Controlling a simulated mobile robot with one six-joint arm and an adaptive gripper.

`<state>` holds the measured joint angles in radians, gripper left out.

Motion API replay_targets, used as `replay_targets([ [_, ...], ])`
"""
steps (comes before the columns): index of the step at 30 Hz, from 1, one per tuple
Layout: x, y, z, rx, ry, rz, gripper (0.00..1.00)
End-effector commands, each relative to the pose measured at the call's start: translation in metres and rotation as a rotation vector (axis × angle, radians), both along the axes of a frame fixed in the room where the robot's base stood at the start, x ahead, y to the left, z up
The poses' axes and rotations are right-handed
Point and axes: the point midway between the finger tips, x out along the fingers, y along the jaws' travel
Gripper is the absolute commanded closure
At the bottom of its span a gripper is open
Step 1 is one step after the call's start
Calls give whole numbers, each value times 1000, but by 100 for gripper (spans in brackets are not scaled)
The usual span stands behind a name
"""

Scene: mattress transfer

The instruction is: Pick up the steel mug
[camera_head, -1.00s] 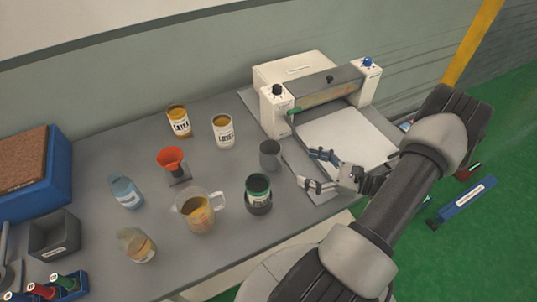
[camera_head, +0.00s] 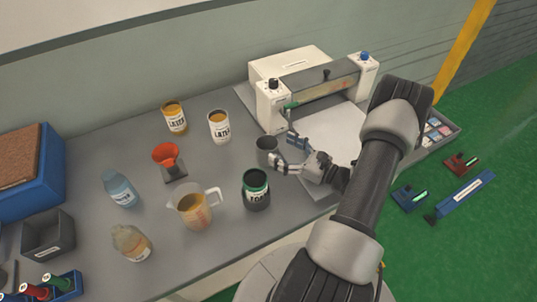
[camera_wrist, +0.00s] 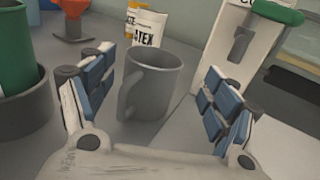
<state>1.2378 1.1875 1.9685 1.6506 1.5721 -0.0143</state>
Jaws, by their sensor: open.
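The steel mug (camera_head: 266,149) is a small grey cylinder standing upright on the grey table. In the wrist view the mug (camera_wrist: 152,86) stands ahead of my fingers, a little left of the middle between them, with its handle toward the left finger. My gripper (camera_head: 284,151) is open, with its blue-padded fingers close to the mug's right side. In the wrist view my gripper (camera_wrist: 155,97) has nothing between its pads. I cannot tell whether a finger touches the mug.
Latex cans (camera_head: 219,127), an orange funnel (camera_head: 167,158) and a measuring jug (camera_head: 193,208) stand to the left. A white roller machine (camera_head: 318,90) with a pale sheet is behind and right.

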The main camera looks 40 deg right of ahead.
Motion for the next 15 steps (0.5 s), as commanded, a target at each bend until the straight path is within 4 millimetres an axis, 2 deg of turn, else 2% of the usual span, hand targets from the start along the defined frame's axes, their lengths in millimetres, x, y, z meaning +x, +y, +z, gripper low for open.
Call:
replay_targets([
  [9,39,19,-6,-2,-1,5,20],
  [15,48,20,-5,0,0,1,20],
])
